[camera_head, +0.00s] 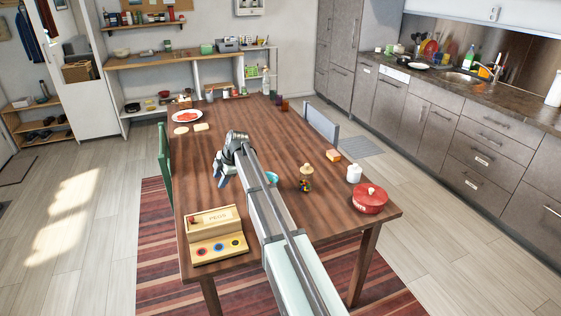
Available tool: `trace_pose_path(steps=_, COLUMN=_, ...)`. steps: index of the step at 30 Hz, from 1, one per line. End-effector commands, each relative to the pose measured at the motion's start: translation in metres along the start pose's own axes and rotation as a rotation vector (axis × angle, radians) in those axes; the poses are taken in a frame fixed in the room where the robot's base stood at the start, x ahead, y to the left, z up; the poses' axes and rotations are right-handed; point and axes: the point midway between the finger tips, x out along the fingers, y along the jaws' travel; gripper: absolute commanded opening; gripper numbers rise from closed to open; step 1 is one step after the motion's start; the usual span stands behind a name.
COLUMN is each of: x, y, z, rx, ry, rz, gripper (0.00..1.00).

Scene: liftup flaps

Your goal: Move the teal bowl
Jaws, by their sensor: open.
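The teal bowl (272,178) sits on the wooden table (225,155), just right of my arm. My arm hides part of the bowl. My gripper (220,178) hangs over the table at the arm's far end, to the left of the bowl and apart from it. It is open, with nothing seen between its fingers.
A wooden box (215,235) is front left. The table's middle is mostly clear.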

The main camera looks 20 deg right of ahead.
Motion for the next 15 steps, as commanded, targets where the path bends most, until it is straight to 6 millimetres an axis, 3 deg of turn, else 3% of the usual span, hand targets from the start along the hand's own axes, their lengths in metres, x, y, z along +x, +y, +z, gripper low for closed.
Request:
trace_pose_path(steps=1, x=-0.015, y=-0.003, z=0.023, rx=-0.018, ry=-0.024, rz=-0.002, gripper=0.45)
trace_pose_path(steps=3, x=-0.032, y=-0.009, z=0.05, rx=-0.052, ry=-0.053, rz=-0.013, gripper=0.45)
trace_pose_path(steps=9, x=-0.082, y=-0.029, z=0.121, rx=-0.137, ry=-0.129, rz=-0.05, gripper=0.45)
trace_pose_path(steps=15, x=-0.119, y=-0.047, z=0.168, rx=-0.194, ry=-0.178, rz=-0.086, gripper=0.45)
